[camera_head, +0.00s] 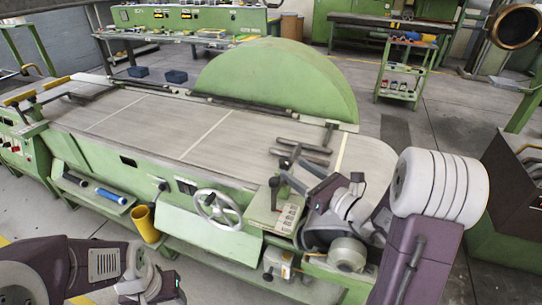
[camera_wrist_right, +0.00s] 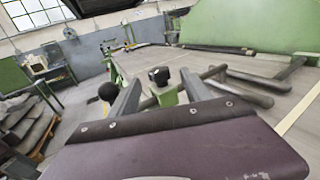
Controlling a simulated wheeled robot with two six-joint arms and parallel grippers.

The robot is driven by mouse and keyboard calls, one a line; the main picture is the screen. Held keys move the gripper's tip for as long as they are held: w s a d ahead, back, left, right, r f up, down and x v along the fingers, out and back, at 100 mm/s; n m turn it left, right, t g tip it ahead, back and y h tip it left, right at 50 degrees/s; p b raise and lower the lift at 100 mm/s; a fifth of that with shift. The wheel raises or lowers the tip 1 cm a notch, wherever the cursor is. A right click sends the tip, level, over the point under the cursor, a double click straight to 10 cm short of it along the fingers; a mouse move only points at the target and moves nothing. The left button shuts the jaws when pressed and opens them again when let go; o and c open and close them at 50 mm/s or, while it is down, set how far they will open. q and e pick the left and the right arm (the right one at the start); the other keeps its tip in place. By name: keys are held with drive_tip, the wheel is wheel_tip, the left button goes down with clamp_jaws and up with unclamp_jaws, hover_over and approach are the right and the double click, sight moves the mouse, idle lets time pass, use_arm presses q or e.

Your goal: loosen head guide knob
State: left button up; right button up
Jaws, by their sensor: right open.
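A small black knob (camera_wrist_right: 159,74) on a green bracket shows in the right wrist view, between and beyond the fingers of my right gripper (camera_head: 292,174). The gripper is open, with a finger on each side of the knob in that view. I cannot tell whether either finger touches it. A round black ball (camera_wrist_right: 108,91) shows just left of the left finger. In the head view my right wrist and arm hide part of this end of the machine. My left gripper (camera_head: 152,288) is at the bottom left, and its fingers are not clear.
The green machine's grey table (camera_head: 150,115) carries dark bars (camera_head: 302,151) near the right gripper. A large green half-disc guard (camera_head: 280,75) rises behind. A handwheel (camera_head: 218,208) and a yellow cup (camera_head: 144,223) are on the front side.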

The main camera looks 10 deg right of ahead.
drive_tip(key=shift+w+a+r, duration=0.1)
drive_tip(key=shift+r, duration=0.05)
drive_tip(key=p+x, duration=0.1)
drive_tip(key=x, duration=0.6)
drive_tip(key=shift+w+a, duration=0.15)
drive_tip(key=shift+w, duration=0.1)
use_arm(q)
drive_tip(key=shift+s+d+r, duration=0.25)
drive_tip(key=shift+s+r, duration=0.15)
drive_tip(key=shift+r, duration=0.25)
use_arm(e)
drive_tip(key=shift+w, duration=0.1)
clamp_jaws()
use_arm(q)
drive_tip(key=shift+w, duration=0.1)
